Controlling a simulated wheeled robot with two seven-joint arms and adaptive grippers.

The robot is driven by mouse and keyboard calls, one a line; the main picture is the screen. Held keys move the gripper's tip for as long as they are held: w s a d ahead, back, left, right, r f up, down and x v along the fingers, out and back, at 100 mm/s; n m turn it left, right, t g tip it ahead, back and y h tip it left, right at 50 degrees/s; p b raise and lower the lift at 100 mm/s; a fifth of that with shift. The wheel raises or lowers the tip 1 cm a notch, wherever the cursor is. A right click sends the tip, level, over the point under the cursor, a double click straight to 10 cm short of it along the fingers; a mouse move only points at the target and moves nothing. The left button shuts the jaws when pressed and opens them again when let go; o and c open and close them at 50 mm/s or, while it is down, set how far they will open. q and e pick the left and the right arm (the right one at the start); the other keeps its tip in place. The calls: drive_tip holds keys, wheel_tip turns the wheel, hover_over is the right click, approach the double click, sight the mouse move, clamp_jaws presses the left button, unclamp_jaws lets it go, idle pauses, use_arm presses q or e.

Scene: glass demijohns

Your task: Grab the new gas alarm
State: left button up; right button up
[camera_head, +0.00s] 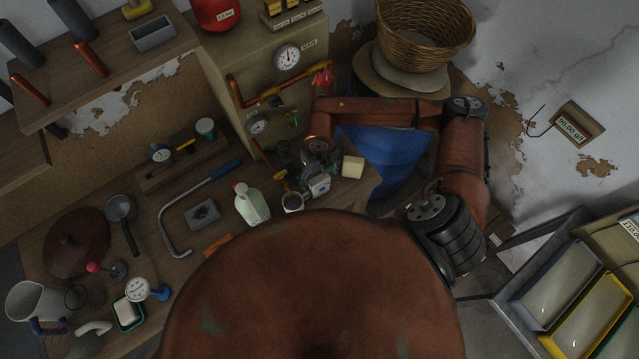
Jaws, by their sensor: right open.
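A small pale grey-white box (319,184) with a dark round mark on its face stands on the wooden bench; it looks like the gas alarm, but I cannot read any label on it or tell if it is new. My right arm reaches in from the right and bends down over the bench. My right gripper (306,169) is open, close above and behind this box. Its dark fingers partly blend with dark things there, and I cannot tell whether they touch the box. My left gripper is not in view.
A white bottle (251,204), a mug (292,202) and a pale yellow block (353,167) stand close by. A cabinet with a gauge (287,58) and copper pipes rises behind. Tools crowd the bench's left. Labelled trays (584,317) stand at the lower right.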

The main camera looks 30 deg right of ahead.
drive_tip(key=c, duration=1)
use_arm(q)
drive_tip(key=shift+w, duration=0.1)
use_arm(e)
drive_tip(key=c, duration=0.8)
drive_tip(key=shift+o, duration=0.2)
